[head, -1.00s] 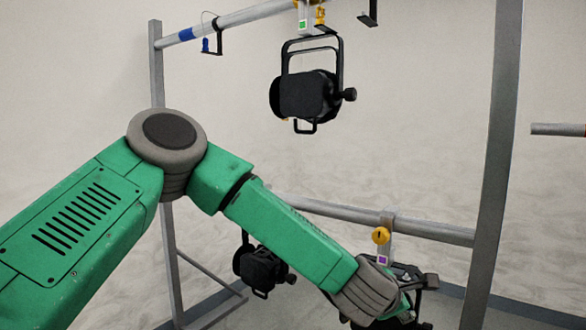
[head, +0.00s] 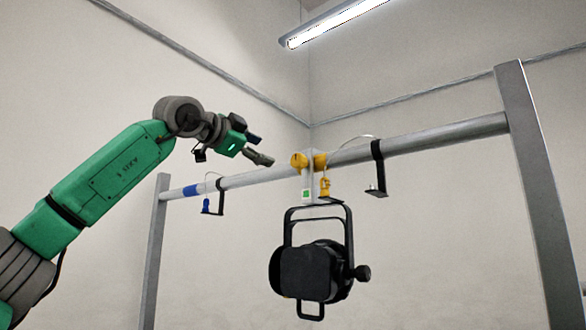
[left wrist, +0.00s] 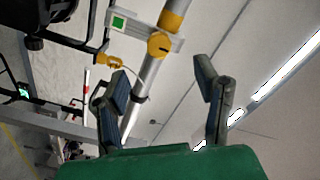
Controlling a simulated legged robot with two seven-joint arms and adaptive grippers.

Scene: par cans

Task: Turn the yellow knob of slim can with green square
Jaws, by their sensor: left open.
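The black can (head: 315,270) hangs by its yoke from a clamp on the upper pipe. The clamp carries a green square (head: 306,194), which also shows in the left wrist view (left wrist: 118,23). The yellow knob (head: 297,160) is at the clamp's top; in the left wrist view the knob (left wrist: 159,45) has a dark slot and appears beyond the gap between my fingers. My left gripper (head: 260,150) is open and empty, just left of the knob and apart from it. Its two fingers (left wrist: 162,83) are spread in the wrist view. My right gripper is not in view.
The grey upper pipe (head: 430,140) runs between two posts. A yellow plug (head: 325,188) hangs close beside the clamp. Black brackets hang from the pipe to the right (head: 377,170) and left, the left one beside a blue connector (head: 206,205).

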